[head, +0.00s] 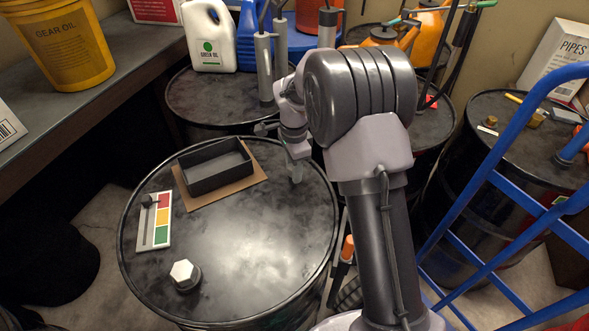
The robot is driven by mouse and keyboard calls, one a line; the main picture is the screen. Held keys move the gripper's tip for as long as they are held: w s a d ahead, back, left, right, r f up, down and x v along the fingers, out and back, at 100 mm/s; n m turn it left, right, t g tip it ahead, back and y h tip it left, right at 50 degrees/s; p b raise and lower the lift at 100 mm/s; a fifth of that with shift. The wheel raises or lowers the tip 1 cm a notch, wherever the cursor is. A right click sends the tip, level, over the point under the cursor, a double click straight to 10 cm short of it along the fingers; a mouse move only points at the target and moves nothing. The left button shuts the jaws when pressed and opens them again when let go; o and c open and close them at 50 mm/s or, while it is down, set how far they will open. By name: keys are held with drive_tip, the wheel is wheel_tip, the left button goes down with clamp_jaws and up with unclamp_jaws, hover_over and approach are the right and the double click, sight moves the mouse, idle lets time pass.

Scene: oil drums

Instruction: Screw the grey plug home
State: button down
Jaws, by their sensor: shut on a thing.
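My gripper (298,162) points down over the right rear part of the near black drum's top (250,260). It is shut on a small grey piece (296,178), which looks like the grey plug. The piece is at or just above the drum top near the rim. The threads and any hole under it are too small or hidden to see, so I cannot tell how deep it sits. A white hexagonal plug (184,274) is at the front left of the same drum top.
An open black tray (215,180) on cardboard and a coloured gauge card (156,222) lie on the drum. Drums with jugs (209,38) and pumps (264,68) stand behind. A blue hand truck (500,175) stands right. The drum top's front middle is clear.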

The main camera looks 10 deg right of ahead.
drive_tip(key=c, duration=1)
unclamp_jaws()
drive_tip(key=shift+s+f, duration=0.35)
drive_tip(key=shift+f, duration=0.5)
drive_tip(key=shift+o, duration=0.2)
drive_tip(key=shift+r, duration=0.1)
wheel_tip(320, 180, up, 19)
drive_tip(key=p, duration=0.7)
drive_tip(key=shift+w, duration=0.3)
